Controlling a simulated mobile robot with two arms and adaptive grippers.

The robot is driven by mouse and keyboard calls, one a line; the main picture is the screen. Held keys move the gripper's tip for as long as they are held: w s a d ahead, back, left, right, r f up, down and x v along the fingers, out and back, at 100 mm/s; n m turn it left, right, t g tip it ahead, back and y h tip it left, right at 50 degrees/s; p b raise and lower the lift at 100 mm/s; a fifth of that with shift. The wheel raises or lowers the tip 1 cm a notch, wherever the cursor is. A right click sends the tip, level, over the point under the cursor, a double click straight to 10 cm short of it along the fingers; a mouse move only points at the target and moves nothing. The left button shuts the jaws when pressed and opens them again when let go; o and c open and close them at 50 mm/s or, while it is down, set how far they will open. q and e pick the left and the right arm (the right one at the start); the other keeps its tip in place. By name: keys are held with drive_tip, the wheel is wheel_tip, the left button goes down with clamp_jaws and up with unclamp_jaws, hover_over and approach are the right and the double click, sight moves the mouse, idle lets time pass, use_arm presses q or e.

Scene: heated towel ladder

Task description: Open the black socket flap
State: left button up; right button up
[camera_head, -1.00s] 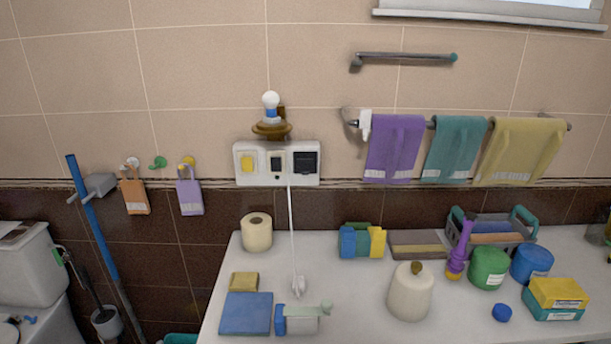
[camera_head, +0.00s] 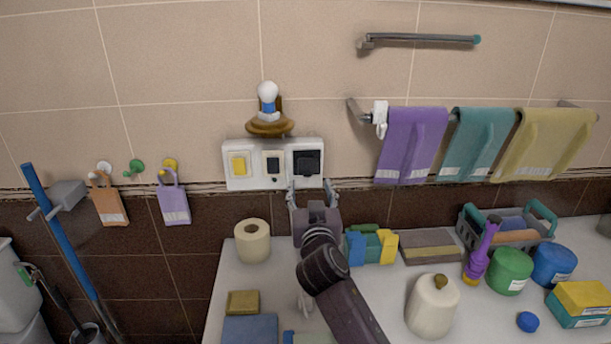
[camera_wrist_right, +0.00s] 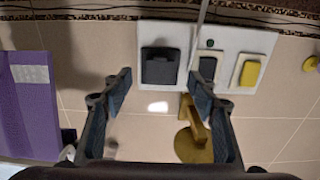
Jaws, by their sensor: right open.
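The black socket flap (camera_head: 308,162) is a dark square at the right end of the white wall plate (camera_head: 242,182). It looks down over its socket, though its exact angle is hard to tell. My right gripper (camera_head: 312,187) is raised just below the plate, with its fingers spread apart and empty. In the right wrist view, which shows the wall upside down, the black flap (camera_wrist_right: 160,68) lies between and beyond the open fingertips (camera_wrist_right: 160,82). I see no contact with the flap. My left gripper is not in view.
The plate also carries a yellow switch (camera_head: 238,166) and a small black-faced unit (camera_head: 273,164). A lamp on a brown bracket (camera_head: 268,126) is above it. Towels (camera_head: 410,145) hang to the right. The counter below holds a paper roll (camera_head: 252,241), sponges (camera_head: 371,245) and a bottle (camera_head: 433,305).

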sight(308, 172)
drive_tip(key=w+b, duration=0.1)
drive_tip(key=w, duration=0.3)
drive_tip(key=shift+w+f, duration=0.15)
drive_tip(key=shift+f, duration=0.05)
drive_tip(key=shift+w+b, duration=0.45)
drive_tip(key=shift+w, duration=0.5)
drive_tip(key=shift+c, duration=0.7)
drive_tip(key=shift+r, duration=0.1)
drive_tip(key=c, duration=1)
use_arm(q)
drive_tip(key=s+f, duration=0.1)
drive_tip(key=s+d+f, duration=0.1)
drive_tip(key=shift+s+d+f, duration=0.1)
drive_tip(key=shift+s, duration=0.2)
